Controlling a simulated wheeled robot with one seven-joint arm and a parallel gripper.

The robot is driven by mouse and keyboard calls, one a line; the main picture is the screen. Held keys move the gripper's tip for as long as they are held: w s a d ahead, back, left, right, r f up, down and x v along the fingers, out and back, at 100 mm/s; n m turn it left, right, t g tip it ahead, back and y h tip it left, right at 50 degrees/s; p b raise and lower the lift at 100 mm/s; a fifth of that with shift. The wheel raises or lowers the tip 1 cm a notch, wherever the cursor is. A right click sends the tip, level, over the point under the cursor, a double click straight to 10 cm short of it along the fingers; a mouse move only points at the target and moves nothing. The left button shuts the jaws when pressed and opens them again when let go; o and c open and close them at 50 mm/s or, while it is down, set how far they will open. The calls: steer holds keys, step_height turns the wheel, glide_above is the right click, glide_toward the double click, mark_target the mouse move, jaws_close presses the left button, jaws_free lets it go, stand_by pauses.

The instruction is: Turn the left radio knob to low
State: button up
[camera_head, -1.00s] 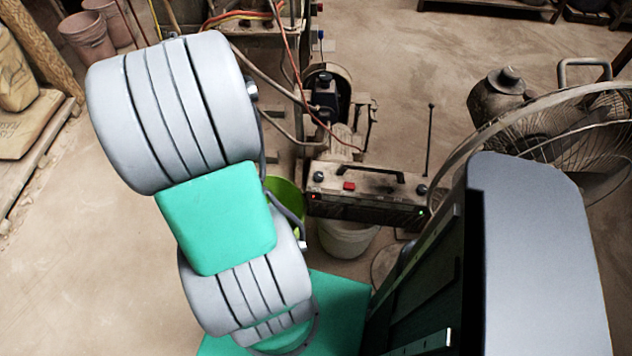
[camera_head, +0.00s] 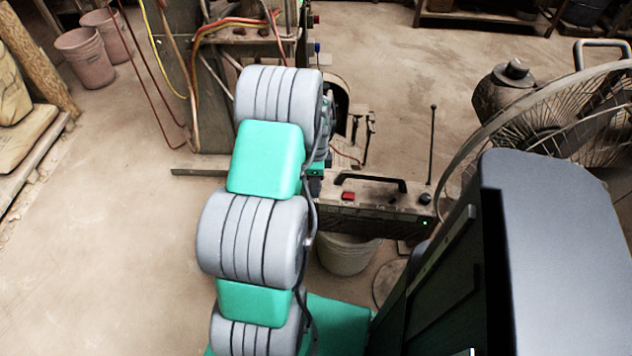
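The radio (camera_head: 385,201) is a dusty box with a dark carry handle, a red button (camera_head: 348,197) on top and a lit green light at its front right. A dark knob (camera_head: 425,199) shows at its right end. The left knob is hidden behind my arm and gripper. My gripper (camera_head: 316,184) is a small dark shape at the radio's left end, mostly covered by my arm. I cannot tell whether it touches the knob or whether its fingers are open.
A thin antenna (camera_head: 432,150) rises at the radio's right. A large wire fan (camera_head: 545,130) stands to the right, and a whitish bucket (camera_head: 347,256) sits below the radio. A machine with hoses (camera_head: 225,40) is behind.

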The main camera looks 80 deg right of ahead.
jaws_close()
stand_by(0.5)
